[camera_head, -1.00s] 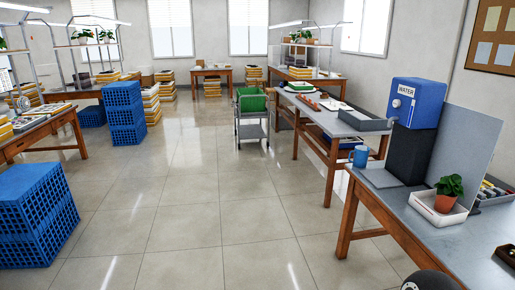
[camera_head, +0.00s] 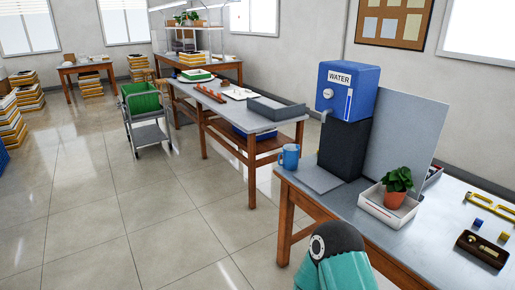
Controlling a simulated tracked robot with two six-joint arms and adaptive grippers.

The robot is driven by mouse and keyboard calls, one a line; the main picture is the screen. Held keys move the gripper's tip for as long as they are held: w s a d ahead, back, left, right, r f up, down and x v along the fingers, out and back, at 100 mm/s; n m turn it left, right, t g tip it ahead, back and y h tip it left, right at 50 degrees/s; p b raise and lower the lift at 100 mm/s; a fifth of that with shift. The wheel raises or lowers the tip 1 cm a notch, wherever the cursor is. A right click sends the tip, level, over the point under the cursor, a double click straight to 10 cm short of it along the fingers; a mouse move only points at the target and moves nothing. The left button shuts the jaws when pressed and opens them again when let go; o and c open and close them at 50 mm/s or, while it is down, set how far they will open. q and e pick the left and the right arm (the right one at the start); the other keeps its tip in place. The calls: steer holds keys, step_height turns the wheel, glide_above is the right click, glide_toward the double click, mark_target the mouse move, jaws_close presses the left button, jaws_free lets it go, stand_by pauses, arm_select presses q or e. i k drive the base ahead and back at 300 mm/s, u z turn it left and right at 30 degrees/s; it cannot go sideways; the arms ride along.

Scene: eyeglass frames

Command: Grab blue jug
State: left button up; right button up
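The blue jug (camera_head: 290,156) is a small mug-like vessel with a handle on its left side. A teal and black part of my arm shows at the bottom centre, short of the table. No gripper fingers are in view, and nothing touches the jug.
The near grey table (camera_head: 335,205) also holds a potted plant (camera_head: 396,184) in a white tray, a dark case (camera_head: 482,248) and yellow eyeglass frames (camera_head: 492,207). A longer worktable (camera_head: 225,112) stands behind. A green cart (camera_head: 144,112) is left.

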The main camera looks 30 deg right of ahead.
mark_target(291, 152)
steer(key=z, duration=0.15)
steer(key=i, duration=1.35)
steer(key=z, duration=0.35)
steer(key=i, duration=1.4)
steer(key=z, duration=0.25)
